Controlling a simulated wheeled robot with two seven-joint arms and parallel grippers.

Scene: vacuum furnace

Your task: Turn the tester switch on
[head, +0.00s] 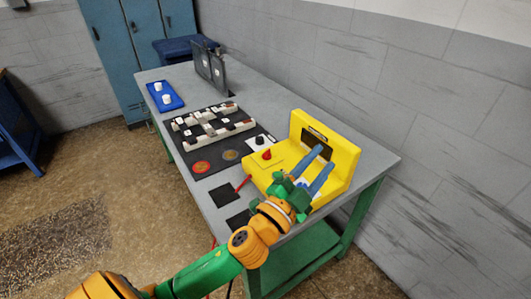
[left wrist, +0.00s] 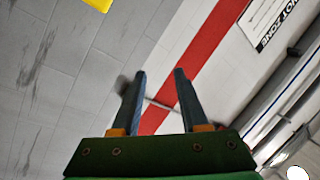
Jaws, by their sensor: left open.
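The yellow tester (head: 343,165) stands at the near right end of the grey table. It has a dark panel on its upright back and a red knob (head: 267,154) on its left part. I cannot make out which part is the switch. My left gripper (head: 318,168) is over the tester's right part, with its two blue-grey fingers apart and nothing between them. I cannot tell whether it touches the tester. In the left wrist view the open fingers (left wrist: 160,88) point toward the wall, and a small yellow patch shows at the top. My right gripper is not in view.
The grey table (head: 375,150) also bears a black mat with white blocks (head: 212,125), a blue tray (head: 165,104) with white cups, and dark upright plates (head: 212,68). A brick wall (head: 420,80) runs along the right. Blue lockers (head: 115,50) stand behind.

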